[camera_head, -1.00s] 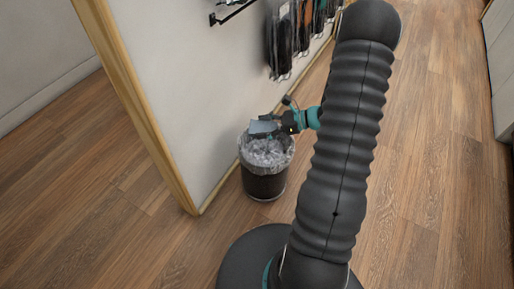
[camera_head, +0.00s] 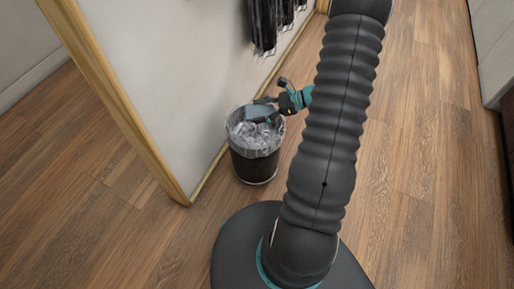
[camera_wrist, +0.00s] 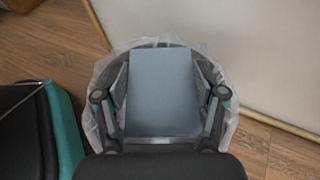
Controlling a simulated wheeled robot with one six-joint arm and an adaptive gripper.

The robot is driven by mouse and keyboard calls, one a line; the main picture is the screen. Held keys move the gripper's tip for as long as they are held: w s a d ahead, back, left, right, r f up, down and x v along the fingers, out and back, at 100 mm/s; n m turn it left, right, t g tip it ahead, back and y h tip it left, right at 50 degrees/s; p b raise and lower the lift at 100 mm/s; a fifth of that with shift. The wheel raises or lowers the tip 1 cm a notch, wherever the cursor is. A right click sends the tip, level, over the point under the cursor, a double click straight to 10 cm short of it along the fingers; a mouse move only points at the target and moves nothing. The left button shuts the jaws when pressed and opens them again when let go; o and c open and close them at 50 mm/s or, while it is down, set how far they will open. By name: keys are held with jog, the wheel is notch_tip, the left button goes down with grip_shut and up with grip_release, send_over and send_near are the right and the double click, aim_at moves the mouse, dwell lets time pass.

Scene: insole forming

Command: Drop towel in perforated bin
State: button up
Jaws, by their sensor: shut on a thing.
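The towel (camera_wrist: 162,95) is a flat grey-blue folded rectangle between the fingers of my gripper (camera_wrist: 162,92) in the wrist view. It also shows small in the head view (camera_head: 258,113), at the bin's mouth. The bin (camera_head: 254,165) is dark and round, lined with a clear plastic bag (camera_wrist: 97,112). It stands on the floor against the wall. My gripper, also in the head view (camera_head: 268,108), is shut on the towel and over the bin's opening. The wrist view shows the bag's rim around the towel. The perforations cannot be made out.
A white wall with a wooden edge post (camera_head: 130,115) stands right behind the bin. Dark items (camera_head: 268,25) hang on the wall above it. The wooden floor (camera_head: 420,190) is clear on the right, with a cabinet (camera_head: 490,50) at the far right.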

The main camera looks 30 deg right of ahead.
jog(key=shift+f, duration=0.1)
jog(key=o, duration=0.8)
jog(key=v, duration=1.2)
jog(key=shift+s, duration=0.15)
